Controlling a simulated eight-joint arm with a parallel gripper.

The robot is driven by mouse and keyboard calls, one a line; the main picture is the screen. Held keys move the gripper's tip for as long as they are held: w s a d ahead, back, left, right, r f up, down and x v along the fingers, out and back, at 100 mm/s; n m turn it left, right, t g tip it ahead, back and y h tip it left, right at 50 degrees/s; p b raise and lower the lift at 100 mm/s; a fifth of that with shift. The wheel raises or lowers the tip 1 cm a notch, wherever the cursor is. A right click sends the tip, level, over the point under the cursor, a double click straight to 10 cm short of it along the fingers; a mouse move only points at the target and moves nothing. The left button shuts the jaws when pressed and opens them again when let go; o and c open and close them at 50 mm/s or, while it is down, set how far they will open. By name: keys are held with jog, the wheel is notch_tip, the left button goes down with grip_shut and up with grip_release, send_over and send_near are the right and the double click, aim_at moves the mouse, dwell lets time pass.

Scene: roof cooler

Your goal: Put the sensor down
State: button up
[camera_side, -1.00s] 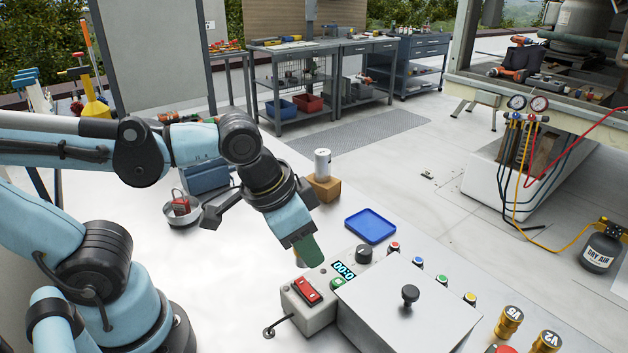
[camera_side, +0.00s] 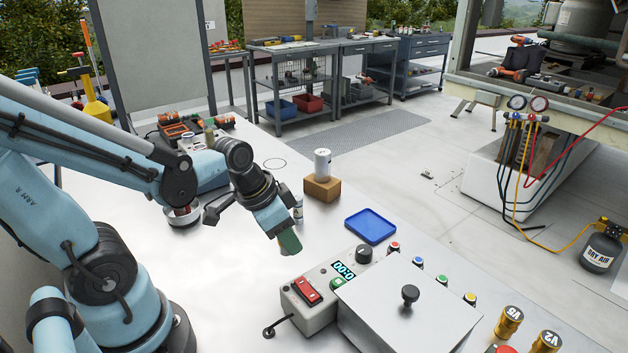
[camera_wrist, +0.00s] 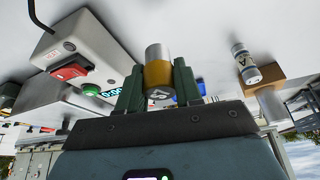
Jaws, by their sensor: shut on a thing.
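The task's sensor seems to be the silver cylinder with a gold band (camera_wrist: 158,72), seen in the wrist view between the two green fingers of my gripper (camera_wrist: 158,88). My gripper is shut on it. A blue tray (camera_side: 371,226) lies empty to the right of my gripper.
A small labelled cylinder (camera_side: 298,210) stands just behind my gripper; it also shows in the wrist view (camera_wrist: 245,65). A lidded box (camera_side: 408,310) stands front right.

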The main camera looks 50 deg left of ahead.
jog(key=shift+w+a+f, duration=0.25)
jog(key=shift+a+f, duration=0.1)
jog(key=shift+a, duration=0.15)
jog(key=shift+w+a+f, duration=0.2)
jog(key=shift+a+f, duration=0.1)
jog(key=shift+a, duration=0.2)
jog(key=shift+f, duration=2)
jog(key=shift+f, duration=0.2)
jog(key=o, duration=1.1)
jog(key=shift+c, duration=0.2)
jog(key=shift+r, duration=0.15)
jog(key=shift+d+v, duration=0.5)
jog(key=shift+v, duration=5.4)
jog(key=shift+w+d+r+n+t+y, duration=0.15)
jog(key=shift+w+d+r+n+t, duration=0.15)
jog(key=shift+w+d+n+t, duration=0.25)
jog(key=shift+w+d+r+n+t+y, duration=0.25)
jog(key=shift+w+d+t, duration=0.15)
jog(key=shift+w+d, duration=0.35)
jog(key=shift+w+d+r+n+t+y, duration=0.1)
jog(key=shift+w+d+r+n+t, duration=0.3)
jog(key=shift+w, duration=0.4)
jog(key=shift+f, duration=0.1)
